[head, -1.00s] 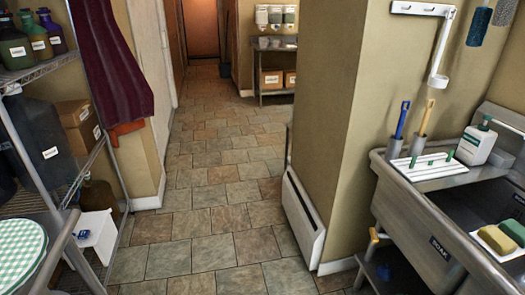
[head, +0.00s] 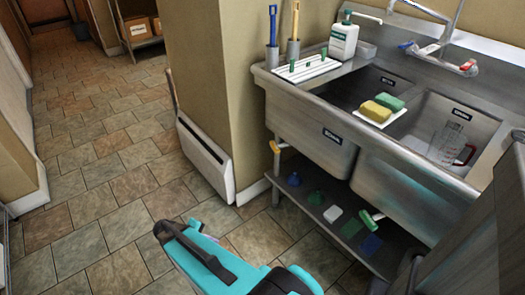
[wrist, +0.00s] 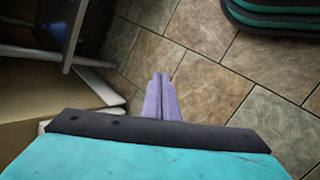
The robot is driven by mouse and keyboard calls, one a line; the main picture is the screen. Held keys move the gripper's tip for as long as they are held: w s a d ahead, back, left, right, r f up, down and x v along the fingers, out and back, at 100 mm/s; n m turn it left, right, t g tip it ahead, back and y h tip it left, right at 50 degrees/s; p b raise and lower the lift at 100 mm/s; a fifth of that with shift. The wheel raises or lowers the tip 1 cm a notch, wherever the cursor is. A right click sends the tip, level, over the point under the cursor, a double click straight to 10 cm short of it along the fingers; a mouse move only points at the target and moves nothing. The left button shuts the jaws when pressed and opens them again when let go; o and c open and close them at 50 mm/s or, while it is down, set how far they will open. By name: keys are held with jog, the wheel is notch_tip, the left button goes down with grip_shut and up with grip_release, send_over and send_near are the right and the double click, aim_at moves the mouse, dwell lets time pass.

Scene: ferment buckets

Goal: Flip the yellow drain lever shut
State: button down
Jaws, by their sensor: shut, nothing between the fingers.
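The yellow drain lever (head: 275,147) shows in the head view as a small yellow piece at the left front edge of the steel sink (head: 325,142), near the top of a leg. It looks short and roughly level; its exact setting is too small to tell. I cannot make it out in the wrist view. My gripper (wrist: 162,98) shows in the wrist view with its purple fingers together and empty, over the tile floor. In the head view my teal arm reaches in at the bottom, below and left of the lever and apart from it.
A white panel (head: 207,158) leans on the wall corner left of the sink. A lower shelf (head: 350,218) under the sink holds several small items. Sponges (head: 384,106) and a white bottle (head: 344,40) stand on the sink. Tile floor (head: 90,190) is open at left.

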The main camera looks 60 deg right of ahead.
jog(key=w+d+r+h+b, duration=0.1)
jog(key=w+d+h+b, duration=0.15)
jog(key=d, duration=0.35)
jog(key=w+d+r+h+b, duration=0.1)
jog(key=w+d+r+b, duration=0.15)
jog(key=d, duration=0.45)
jog(key=w+d+r+m+g+h+b, duration=0.1)
jog(key=w+d+r+h+b, duration=0.1)
jog(key=d+r, duration=0.7)
jog(key=w+d+r+m+g+h+b, duration=0.1)
jog(key=d+r+h+b, duration=0.4)
jog(key=d, duration=0.9)
notch_tip(320, 180, up, 4)
jog(key=shift+w+d+f+m+b, duration=0.15)
jog(key=shift+w+d+m+b, duration=0.15)
jog(key=shift+w+m+b, duration=0.3)
jog(key=shift+s+d, duration=0.1)
jog(key=shift+s, duration=0.05)
jog(key=b+x, duration=0.2)
jog(key=x, duration=0.8)
jog(key=shift+s+a+b, duration=0.4)
jog(key=shift+s+a, duration=1)
jog(key=shift+s, duration=0.2)
jog(key=shift+a, duration=0.1)
